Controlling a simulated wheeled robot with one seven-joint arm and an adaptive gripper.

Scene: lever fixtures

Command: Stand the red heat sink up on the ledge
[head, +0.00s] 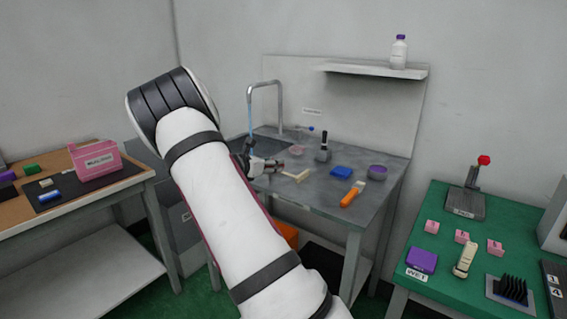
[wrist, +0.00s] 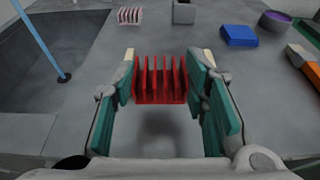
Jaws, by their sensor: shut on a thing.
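The red heat sink (wrist: 160,80) sits between the fingers of my gripper (wrist: 164,88) in the wrist view, its fins pointing up in the picture. The teal finger pads close on its left and right sides. A soft shadow lies below it on the grey surface, so it seems to be held above it. In the head view my gripper (head: 262,166) is over the grey sink bench, and the heat sink cannot be made out there. A pale wall ledge (head: 365,69) is above the back of the bench, with a white bottle (head: 399,52) at its right end.
The bench (head: 325,190) holds a blue block (head: 341,172), a purple bowl (head: 377,172), an orange-handled tool (head: 352,194), a grey upright device (head: 323,150) and a pinkish finned piece (wrist: 131,15). A tap (head: 265,85) with a blue stream stands at left. The ledge's left and middle are clear.

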